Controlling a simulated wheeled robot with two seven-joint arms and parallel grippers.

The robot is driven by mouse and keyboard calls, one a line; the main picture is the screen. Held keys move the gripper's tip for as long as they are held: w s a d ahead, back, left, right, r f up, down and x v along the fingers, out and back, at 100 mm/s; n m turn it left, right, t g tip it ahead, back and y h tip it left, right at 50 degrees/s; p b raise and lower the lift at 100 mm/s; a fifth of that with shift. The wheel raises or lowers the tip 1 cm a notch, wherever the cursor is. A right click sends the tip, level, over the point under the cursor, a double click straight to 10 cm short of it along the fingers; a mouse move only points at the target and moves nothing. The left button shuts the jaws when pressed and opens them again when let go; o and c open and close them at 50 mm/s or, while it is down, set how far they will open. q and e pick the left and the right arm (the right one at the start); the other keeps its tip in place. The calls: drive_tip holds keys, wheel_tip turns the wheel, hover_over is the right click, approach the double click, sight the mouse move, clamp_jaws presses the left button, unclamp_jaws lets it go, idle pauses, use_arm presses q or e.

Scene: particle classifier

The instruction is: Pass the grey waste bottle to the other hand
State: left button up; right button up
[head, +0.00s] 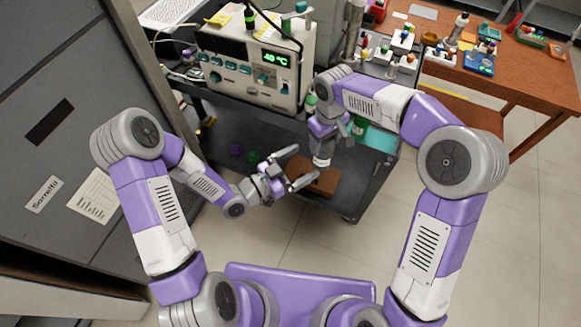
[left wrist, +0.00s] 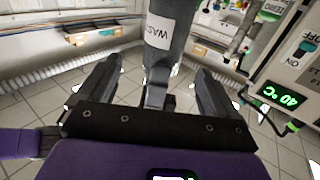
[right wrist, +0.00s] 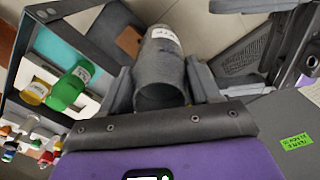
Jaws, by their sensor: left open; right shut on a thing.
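The grey waste bottle (head: 322,151) hangs above the dark cart shelf, its white label facing down in the head view. My right gripper (head: 327,136) is shut on it from above; the right wrist view shows the bottle (right wrist: 163,72) between both fingers. My left gripper (head: 304,166) is open beside the bottle, to its left in the head view. In the left wrist view the bottle (left wrist: 165,35) stands between the spread fingers (left wrist: 157,70), with gaps at both sides. Part of its label text shows there.
A heating unit (head: 255,60) with a green 40 °C display stands on the cart behind the hands. A brown board (head: 325,183) lies on the dark lower shelf (head: 215,140), below the bottle. A green bottle (head: 358,126) and teal surface (head: 378,138) are to the right.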

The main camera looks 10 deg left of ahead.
sight(325, 150)
use_arm(q)
drive_tip(key=x, duration=0.9)
drive_tip(key=shift+a, duration=0.1)
drive_tip(key=shift+c, duration=0.2)
drive_tip(key=shift+s, duration=0.1)
drive_tip(key=c, duration=1)
drive_tip(key=shift+c, duration=0.4)
use_arm(e)
drive_tip(key=o, duration=1.6)
drive_tip(key=shift+c, duration=0.2)
